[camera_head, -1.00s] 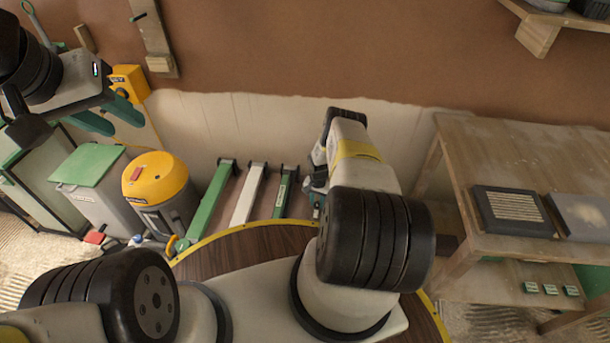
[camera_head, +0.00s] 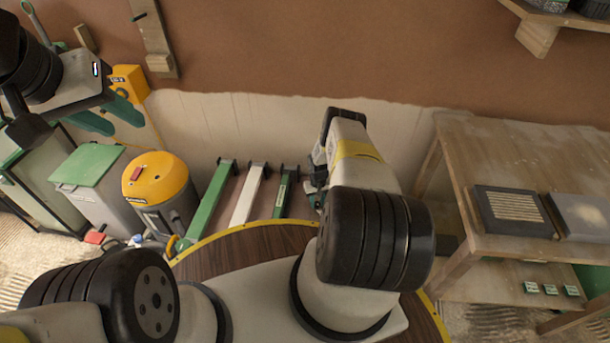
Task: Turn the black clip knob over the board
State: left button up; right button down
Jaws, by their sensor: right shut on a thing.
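My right gripper (camera_head: 315,190) is at the far end of my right arm, low in front of the wall and just right of the row of bars. My own arm hides most of it; a small dark and green part shows. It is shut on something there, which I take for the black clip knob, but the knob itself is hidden. Black clips (camera_head: 257,165) sit at the top ends of the green and white bars. I cannot tell which surface is the board. My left gripper (camera_head: 108,117), upper left, is open and empty, its two green fingers apart.
A yellow-topped grey canister (camera_head: 155,178) and a grey bin with green lid (camera_head: 88,165) stand left of the bars. A wooden bench (camera_head: 470,205) with a black-framed float (camera_head: 512,212) stands right. A shelf (camera_head: 540,25) hangs upper right.

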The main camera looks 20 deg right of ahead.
aim_at(317, 204)
jog(key=n, duration=0.5)
jog(key=shift+n, duration=0.3)
jog(key=n, duration=0.4)
jog(key=shift+n, duration=0.3)
jog(key=c, duration=1.1)
grip_release()
jog(key=shift+r, duration=3.9)
